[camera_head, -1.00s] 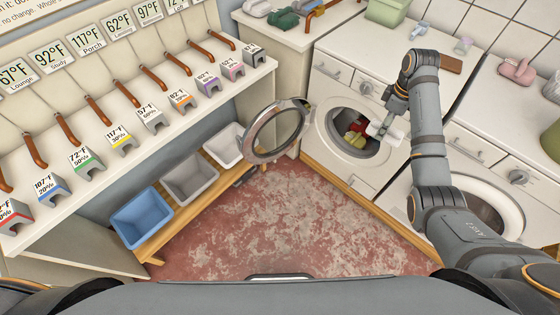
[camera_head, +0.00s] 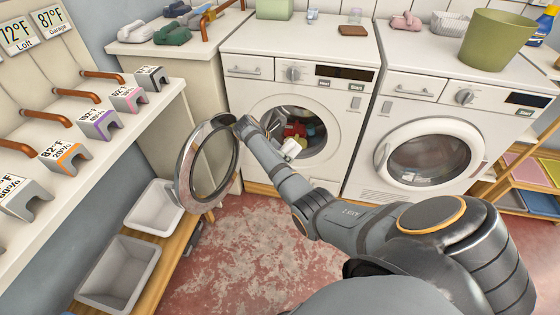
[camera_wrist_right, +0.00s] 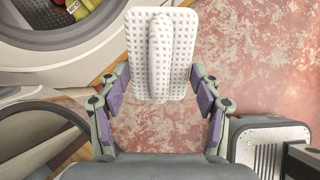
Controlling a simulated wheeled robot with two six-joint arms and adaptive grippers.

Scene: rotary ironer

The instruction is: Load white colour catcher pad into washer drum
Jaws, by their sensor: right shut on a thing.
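My right gripper (camera_wrist_right: 160,100) is shut on the white colour catcher pad (camera_wrist_right: 161,52), a perforated rectangle with a raised middle ridge. In the head view the pad (camera_head: 291,148) shows as a small white shape just in front of the left washer's open drum (camera_head: 312,138). My right forearm hides most of the right gripper there. The drum holds red, yellow and dark laundry (camera_head: 295,130). In the wrist view the drum opening (camera_wrist_right: 60,35) is at the upper left, and the pad is outside it. My left gripper is not in view.
The washer's round door (camera_head: 207,163) stands open to the left, close to my right arm. A second washer (camera_head: 430,153) on the right has its door shut. White and grey bins (camera_head: 118,272) sit on a low wooden bench at left.

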